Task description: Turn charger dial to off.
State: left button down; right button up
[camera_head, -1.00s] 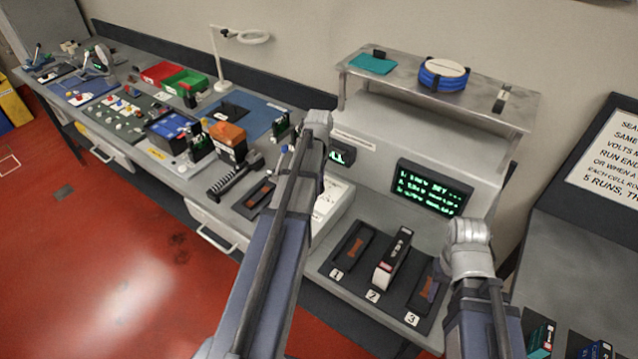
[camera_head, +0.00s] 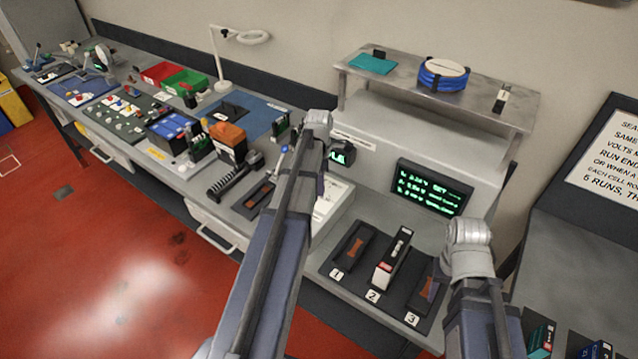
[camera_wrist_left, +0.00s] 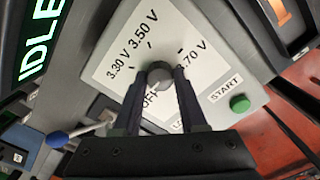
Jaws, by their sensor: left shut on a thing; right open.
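The grey round charger dial (camera_wrist_left: 158,74) sits on a white panel marked 3.30 V, 3.50 V, 3.70 V and OFF in the left wrist view. My left gripper (camera_wrist_left: 160,88) is shut on the dial, one dark finger on each side. The dial's pale mark appears to point down toward the OFF lettering, which lies partly between the fingers. In the head view my left arm (camera_head: 275,230) hides the dial and the gripper. My right arm (camera_head: 470,260) is at the lower right of that view, and its gripper is hidden.
A green START button (camera_wrist_left: 239,103) is right of the dial. A blue-knobbed lever (camera_wrist_left: 57,139) is at left. A display (camera_wrist_left: 40,40) reads IDLE. Numbered cradles (camera_head: 345,255) stand in front of a text screen (camera_head: 432,187); the middle one holds a cell (camera_head: 391,262).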

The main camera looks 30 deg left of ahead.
pick_arm(q)
jog(key=shift+c, duration=2.3)
grip_release()
jog(key=shift+r, duration=0.1)
pick_arm(e)
jog(key=shift+r, duration=0.1)
pick_arm(q)
notch_tip(320, 180, up, 8)
jog(key=p, duration=0.8)
pick_arm(e)
notch_tip(320, 180, up, 8)
pick_arm(q)
jog(key=shift+f, duration=0.2)
pick_arm(e)
jog(key=shift+f, duration=0.2)
